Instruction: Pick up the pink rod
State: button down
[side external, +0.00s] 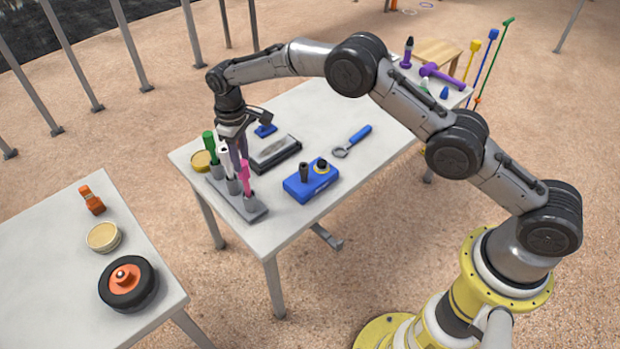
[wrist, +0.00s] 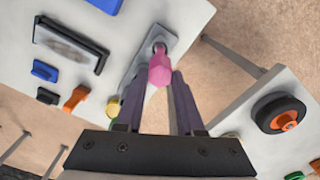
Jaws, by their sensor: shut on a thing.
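The pink rod (side external: 245,178) stands at the near end of a grey holder (side external: 257,213) on the white table. Its lower end appears to be in the holder. My gripper (side external: 240,158) points down over it, with its fingers around the rod's upper part. In the wrist view the pink rod (wrist: 160,71) shows between the two fingertips of my gripper (wrist: 161,84), and I am shut on it. A white rod (side external: 224,158) and a green rod (side external: 209,141) stand behind it in the same holder, close to my fingers.
A yellow round tin (side external: 201,161) lies behind the holder. A grey-black box (side external: 274,152) and a blue block with a dark knob (side external: 311,182) lie to the right. A blue-handled tool (side external: 352,140) lies farther right. A second table (side external: 60,240) stands at the left.

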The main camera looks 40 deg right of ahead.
jog(key=shift+r, duration=3.55)
